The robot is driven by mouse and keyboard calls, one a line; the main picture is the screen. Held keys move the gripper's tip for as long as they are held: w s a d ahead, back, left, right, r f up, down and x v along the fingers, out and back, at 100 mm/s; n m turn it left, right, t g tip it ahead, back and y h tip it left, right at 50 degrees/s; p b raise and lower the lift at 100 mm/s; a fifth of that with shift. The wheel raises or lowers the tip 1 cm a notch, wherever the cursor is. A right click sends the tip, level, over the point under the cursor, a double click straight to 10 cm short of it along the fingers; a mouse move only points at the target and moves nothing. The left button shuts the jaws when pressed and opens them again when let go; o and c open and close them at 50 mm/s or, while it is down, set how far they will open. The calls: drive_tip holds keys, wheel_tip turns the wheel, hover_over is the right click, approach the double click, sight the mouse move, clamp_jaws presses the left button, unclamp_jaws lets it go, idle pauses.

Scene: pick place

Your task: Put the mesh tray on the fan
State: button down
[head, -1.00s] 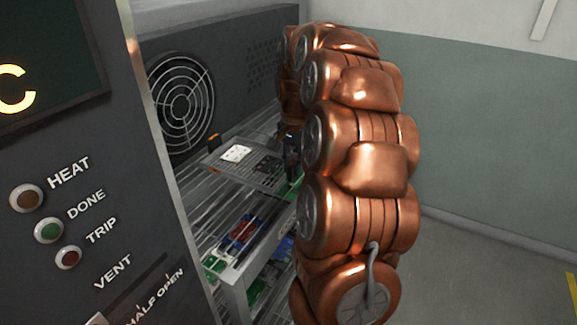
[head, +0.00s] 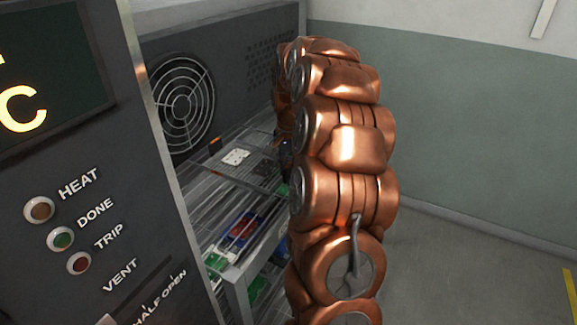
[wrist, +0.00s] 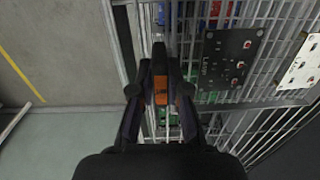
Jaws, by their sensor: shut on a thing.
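The mesh tray (head: 252,174) is a flat wire tray with an orange tab at its left end. It carries a white card (head: 236,157) and a dark board (head: 267,169), which also show in the wrist view (wrist: 228,60). The fan (head: 180,103) sits behind a round wire guard in the dark back wall, left of and above the tray. The tray is apart from the fan. In the wrist view my gripper (wrist: 160,72) is shut on the tray's near end, around an orange tab. In the head view my arm mostly hides the gripper.
Below the tray is a wire rack (head: 228,268) with red, blue and green boards. A dark control panel (head: 100,215) with lamps stands close at the left. Open floor (head: 470,270) lies to the right.

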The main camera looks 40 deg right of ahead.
drive_tip(key=shift+f, duration=0.1)
drive_tip(key=shift+f, duration=0.15)
drive_tip(key=c, duration=1.2)
unclamp_jaws()
drive_tip(key=shift+o, duration=0.2)
wheel_tip(320, 180, up, 11)
drive_tip(key=shift+d+r+b, duration=0.1)
drive_tip(key=shift+b, duration=0.9)
drive_tip(key=shift+s+r, duration=0.15)
drive_tip(key=shift+r, duration=0.4)
